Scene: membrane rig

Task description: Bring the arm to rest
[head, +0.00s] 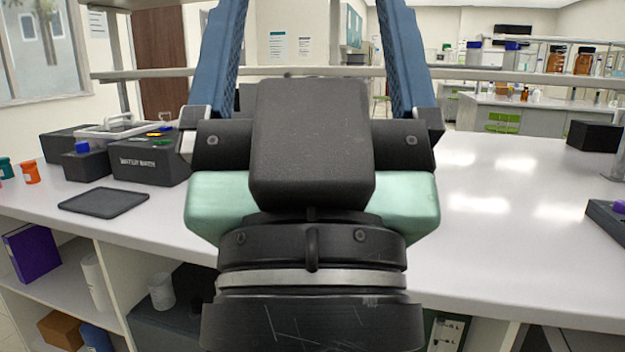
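My gripper (312,20) fills the middle of the head view, seen from behind its dark wrist and pale green body. Its two blue fingers stand wide apart, one at each side, and point away over the bench. Their tips run out at the top edge of the picture. Only the far room shows between the fingers, with nothing held in the part I see. The gripper hides the middle of the white bench (520,240).
A dark water bath (150,165) stands on the bench at left, with a flat black pad (104,201) in front. Orange (31,172) and teal-capped containers sit at far left. A dark device (608,220) is at the right edge.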

